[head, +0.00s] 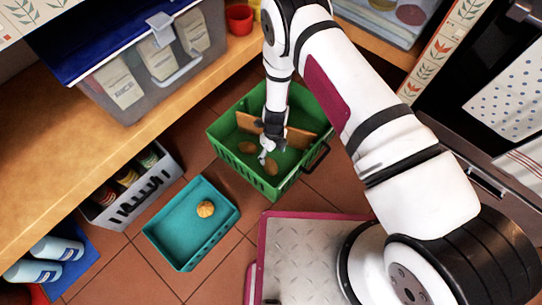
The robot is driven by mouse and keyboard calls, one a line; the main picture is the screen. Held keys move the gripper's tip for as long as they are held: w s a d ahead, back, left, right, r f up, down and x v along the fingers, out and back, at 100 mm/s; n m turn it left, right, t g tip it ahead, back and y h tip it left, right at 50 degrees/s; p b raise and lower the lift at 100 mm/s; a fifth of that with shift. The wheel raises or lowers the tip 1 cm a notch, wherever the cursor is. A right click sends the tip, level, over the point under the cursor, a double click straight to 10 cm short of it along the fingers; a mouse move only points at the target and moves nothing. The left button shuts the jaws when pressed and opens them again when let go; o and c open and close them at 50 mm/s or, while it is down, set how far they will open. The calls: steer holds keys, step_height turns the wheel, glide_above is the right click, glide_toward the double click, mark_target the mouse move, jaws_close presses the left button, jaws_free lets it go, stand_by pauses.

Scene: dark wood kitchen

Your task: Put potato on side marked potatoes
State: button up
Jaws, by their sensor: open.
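A green crate (230,160) stands on the floor, with a wooden divider (298,137) across it. Two brown potato-like items lie on its near side: one potato (247,147) on the left and another potato (271,167) by the near wall. My gripper (264,156) points down into the crate on that near side, open, close to both items; I cannot tell whether it touches either. No marking on the crate's sides is readable. The arm hides part of the divider and the far side. A round orange-tan item (205,209) lies in a teal tray (170,249) left of the crate.
A grey rack (121,216) with jars stands left of the tray, and light blue bottles (57,249) lie at lower left. A wooden shelf (130,140) holds a clear bin (180,75) with a blue lid. Bare tile floor shows between the tray and my base.

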steer(key=shift+r, duration=0.9)
steer(key=w+d+r+n+y, duration=0.1)
steer(key=w+r+n, duration=0.25)
steer(key=r, duration=1.05)
steer(key=w+d+r+n+y, duration=0.15)
steer(key=r+n, duration=0.25)
steer(key=r, duration=1.1)
steer(key=s+d+r+n, duration=0.3)
steer(key=r+n, duration=0.2)
steer(key=r, duration=0.7)
steer(key=s+d+r+n+h, duration=0.1)
steer(key=s+d+r+n, duration=0.6)
steer(key=s+r, duration=0.6)
steer(key=s+d+r+n, duration=0.1)
steer(key=s+d+n, duration=0.1)
steer(key=s, duration=0.4)
steer(key=s+d+r+n+h, duration=0.1)
steer(key=s+d+r+n, duration=0.1)
steer(key=s, duration=0.4)
steer(key=s+d+r+n+h, duration=0.1)
steer(key=s+d+n, duration=0.1)
steer(key=s+d, duration=0.2)
steer(key=s, duration=0.2)
steer(key=shift+s+d+r+t, duration=0.3)
steer(key=shift+s+d+r, duration=0.05)
steer(key=shift+s+r, duration=0.05)
